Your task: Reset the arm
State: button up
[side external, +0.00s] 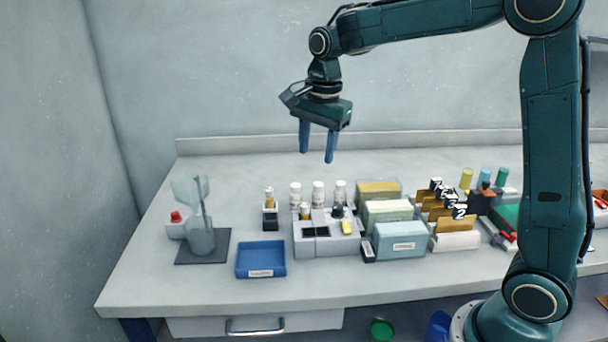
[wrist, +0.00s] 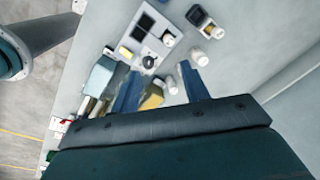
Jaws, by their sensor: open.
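My gripper (side external: 317,145) hangs above the back part of the bench, its two blue fingers pointing down and apart. It is open, with nothing between the fingers in the side view. In the wrist view my gripper (wrist: 160,88) shows its fingers spread over the bench items far below. My arm reaches in from the right, raised well clear of everything on the bench.
On the bench (side external: 130,290) stand a blue tray (side external: 261,260), a grey station (side external: 325,245), several white-capped bottles (side external: 318,193), boxes (side external: 400,241) and plates in racks (side external: 455,223). A clear vessel (side external: 200,238) stands on a dark mat at left. The bench's front left is bare.

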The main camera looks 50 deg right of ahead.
jog(key=s+a+n+t, duration=0.1)
jog(key=s+n+t, duration=0.1)
jog(key=s+n, duration=0.6)
jog(key=s+a+n+t, duration=0.2)
jog(key=s+n, duration=0.6)
jog(key=s, duration=0.9)
jog(key=shift+r+n, duration=0.3)
jog(key=shift+n, duration=0.1)
